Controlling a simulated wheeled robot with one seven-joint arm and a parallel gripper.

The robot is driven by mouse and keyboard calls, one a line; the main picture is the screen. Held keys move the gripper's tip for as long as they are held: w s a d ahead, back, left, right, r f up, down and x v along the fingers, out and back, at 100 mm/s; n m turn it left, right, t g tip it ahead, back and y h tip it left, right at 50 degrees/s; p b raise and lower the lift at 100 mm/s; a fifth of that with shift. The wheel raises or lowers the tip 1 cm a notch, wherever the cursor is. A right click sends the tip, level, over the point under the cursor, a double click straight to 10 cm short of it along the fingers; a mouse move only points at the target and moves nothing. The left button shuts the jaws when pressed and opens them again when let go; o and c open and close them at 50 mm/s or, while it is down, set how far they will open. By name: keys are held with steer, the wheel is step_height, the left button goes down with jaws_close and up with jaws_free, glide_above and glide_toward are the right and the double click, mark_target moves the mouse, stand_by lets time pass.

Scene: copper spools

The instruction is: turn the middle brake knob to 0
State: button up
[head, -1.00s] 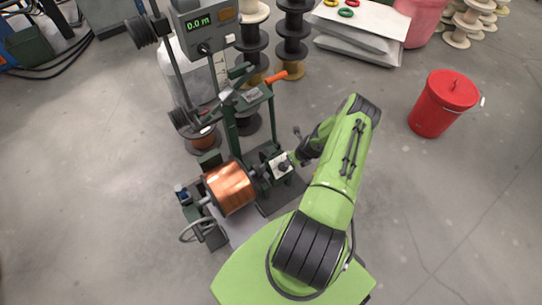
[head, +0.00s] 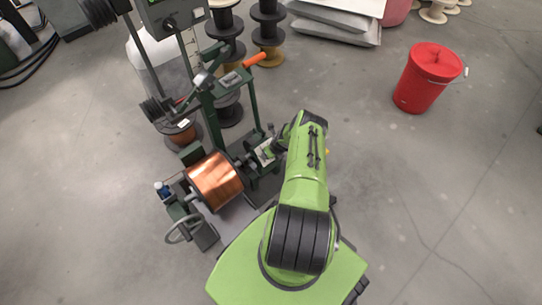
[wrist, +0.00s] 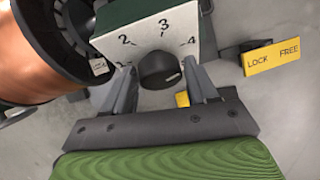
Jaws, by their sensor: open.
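In the wrist view a round black knob (wrist: 158,70) sits on a pale dial plate (wrist: 145,38) with the numbers 2, 3 and 4 readable; lower numbers are partly hidden. A short light mark shows on the knob's lower right. My gripper (wrist: 163,85) is open, with one finger on each side of the knob; I cannot tell whether they touch it. In the head view my gripper (head: 274,147) is at the small plate beside the copper spool (head: 214,180), and the knob is not distinguishable there.
A yellow LOCK/FREE label (wrist: 271,57) is right of the dial. The copper spool's black flange (wrist: 62,35) is close on the left. A hand wheel (head: 184,229) and an orange-handled lever (head: 254,60) are on the machine. A red bucket (head: 426,78) stands on clear floor at right.

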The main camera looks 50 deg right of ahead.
steer(key=c, duration=0.8)
steer(key=shift+o, duration=0.2)
steer(key=shift+n, duration=0.3)
steer(key=n+h+p, duration=0.1)
steer(key=n+h, duration=0.1)
steer(key=n, duration=0.1)
steer(key=shift+a, duration=0.15)
steer(key=n+t+h, duration=0.1)
steer(key=n+h, duration=0.1)
steer(key=n, duration=0.2)
steer(key=shift+a+f+n, duration=0.1)
steer(key=shift+n, duration=0.2)
steer(key=n+t+h, duration=0.1)
steer(key=n, duration=0.1)
steer(key=n+t+h+b, duration=0.1)
steer(key=n, duration=0.1)
steer(key=shift+s+f+n, duration=0.1)
steer(key=shift+s+n, duration=0.05)
steer(key=shift+n, duration=0.25)
steer(key=n+t, duration=0.1)
steer(key=n, duration=0.1)
steer(key=n+t, duration=0.1)
steer(key=n, duration=0.1)
steer(key=shift+n+h, duration=0.3)
steer(key=shift+n, duration=0.1)
